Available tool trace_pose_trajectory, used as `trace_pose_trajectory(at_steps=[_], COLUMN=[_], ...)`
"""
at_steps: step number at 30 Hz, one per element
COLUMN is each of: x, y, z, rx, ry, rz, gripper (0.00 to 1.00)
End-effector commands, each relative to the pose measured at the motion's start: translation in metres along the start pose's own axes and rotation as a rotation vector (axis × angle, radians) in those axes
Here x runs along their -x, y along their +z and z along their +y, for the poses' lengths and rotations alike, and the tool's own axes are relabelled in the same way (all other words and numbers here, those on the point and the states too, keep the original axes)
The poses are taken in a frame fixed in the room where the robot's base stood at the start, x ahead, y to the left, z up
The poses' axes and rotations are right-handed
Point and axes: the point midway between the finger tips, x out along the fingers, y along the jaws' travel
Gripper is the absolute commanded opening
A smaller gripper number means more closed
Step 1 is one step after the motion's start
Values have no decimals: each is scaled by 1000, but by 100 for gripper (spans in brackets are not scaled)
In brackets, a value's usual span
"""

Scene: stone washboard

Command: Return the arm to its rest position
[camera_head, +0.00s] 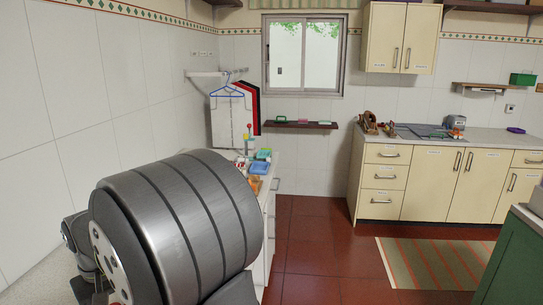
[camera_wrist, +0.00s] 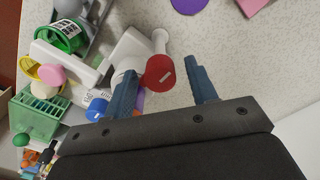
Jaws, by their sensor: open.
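My gripper (camera_wrist: 160,70) shows in the wrist view, with two blue fingers spread wide apart over a speckled stone surface (camera_wrist: 230,45). A red-ended white object (camera_wrist: 160,72) appears in the gap between the fingers. I cannot tell how far below the fingers it lies, and nothing is seen gripped. In the head view my large grey arm link (camera_head: 180,230) fills the lower left. My gripper does not show in that view.
The wrist view shows clutter at left: a green strainer (camera_wrist: 60,38), a green basket (camera_wrist: 38,112) and a blue cap (camera_wrist: 97,108). A purple disc (camera_wrist: 188,5) lies at the top. The head view shows cream cabinets (camera_head: 430,185) and open red floor (camera_head: 310,245).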

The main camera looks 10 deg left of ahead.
Motion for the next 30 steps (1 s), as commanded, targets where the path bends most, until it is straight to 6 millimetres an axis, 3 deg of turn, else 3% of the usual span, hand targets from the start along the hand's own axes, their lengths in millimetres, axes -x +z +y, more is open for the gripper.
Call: trace_pose_trajectory(at_steps=[30], x=[0], y=[0], z=[0], rx=[-816], ry=[0], rz=[0], gripper=[52])
